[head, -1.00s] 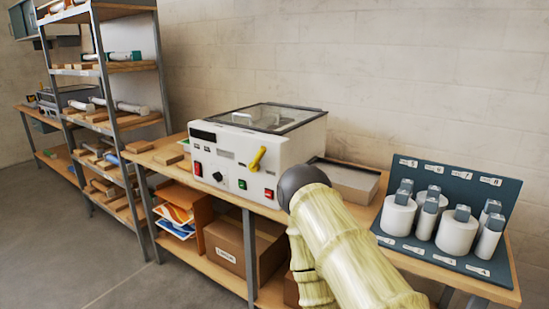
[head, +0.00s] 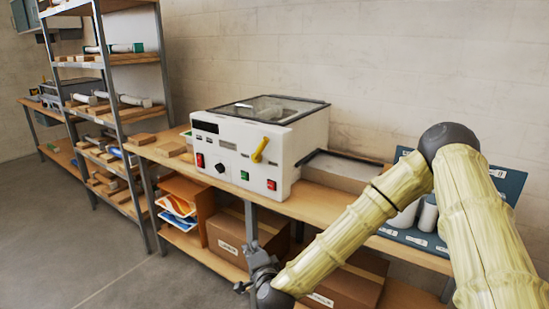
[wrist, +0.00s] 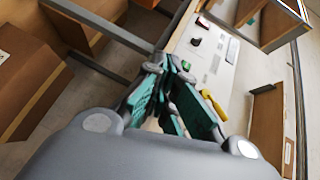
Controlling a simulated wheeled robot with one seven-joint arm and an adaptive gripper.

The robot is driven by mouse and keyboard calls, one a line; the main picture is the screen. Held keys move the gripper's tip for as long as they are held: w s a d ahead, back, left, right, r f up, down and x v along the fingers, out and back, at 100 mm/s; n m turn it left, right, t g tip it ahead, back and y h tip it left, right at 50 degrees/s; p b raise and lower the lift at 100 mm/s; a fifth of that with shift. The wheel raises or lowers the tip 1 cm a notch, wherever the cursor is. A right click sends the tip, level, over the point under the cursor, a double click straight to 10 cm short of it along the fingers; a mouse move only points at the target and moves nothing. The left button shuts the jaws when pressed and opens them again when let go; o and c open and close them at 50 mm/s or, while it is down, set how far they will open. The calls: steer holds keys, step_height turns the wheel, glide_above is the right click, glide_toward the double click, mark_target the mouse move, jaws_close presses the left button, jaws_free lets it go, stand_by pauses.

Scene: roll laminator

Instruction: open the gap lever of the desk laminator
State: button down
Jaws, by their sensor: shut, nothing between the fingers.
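The desk laminator (head: 268,140) is a white box with a dark-framed clear lid, standing on the wooden bench. Its yellow gap lever (head: 260,150) sits on the front panel, tilted with its upper end to the right. In the wrist view the lever (wrist: 213,104) shows beyond the fingers, on the white panel (wrist: 215,60). My gripper (head: 253,245) is in front of the bench edge, below the laminator and apart from the lever. In the wrist view its teal-padded fingers (wrist: 178,68) are shut and empty, partly covering the panel.
Red (head: 271,184) and green switches and a black knob (head: 220,168) are near the lever. A flat tray (head: 345,168) lies right of the laminator. Cardboard boxes (head: 232,236) fill the lower shelf. A blue stand (head: 510,185) is partly hidden by my arm. A rack stands left.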

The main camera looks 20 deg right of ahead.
mark_target(261, 149)
steer(key=w+d+r+m+t+h, duration=0.1)
steer(key=d+r+m+h, duration=0.1)
steer(key=r, duration=0.5)
steer(key=w+d+r+m+t+h, duration=0.1)
steer(key=w+d+r+m+h, duration=0.1)
steer(key=d+r+m, duration=0.2)
steer(key=w+d+r+m+t+h, duration=0.1)
steer(key=w+d+r+m+h, duration=0.1)
steer(key=d+r, duration=0.3)
step_height(261, 149, up, 5)
steer(key=shift+w+d+f+m+h, duration=0.15)
steer(key=shift+w+f+m+h, duration=0.1)
steer(key=shift+m+h, duration=0.45)
steer(key=shift+w+r, duration=0.1)
steer(key=p+x, duration=0.1)
steer(key=x, duration=0.3)
steer(key=a+p+x, duration=0.1)
steer(key=x, duration=0.3)
steer(key=a+p+x, duration=0.1)
steer(key=x, duration=0.2)
steer(key=shift+w+d+r+p, duration=0.1)
steer(key=shift+w+r+p, duration=0.3)
steer(key=shift+w, duration=0.3)
steer(key=shift+w+a+r, duration=0.2)
steer(key=shift+w+a, duration=0.05)
steer(key=shift+w, duration=0.2)
steer(key=shift+r, duration=0.1)
steer(key=shift+w+a+r+y+p, duration=0.1)
steer(key=shift+w+r+y+p, duration=0.1)
steer(key=shift+y+p, duration=0.15)
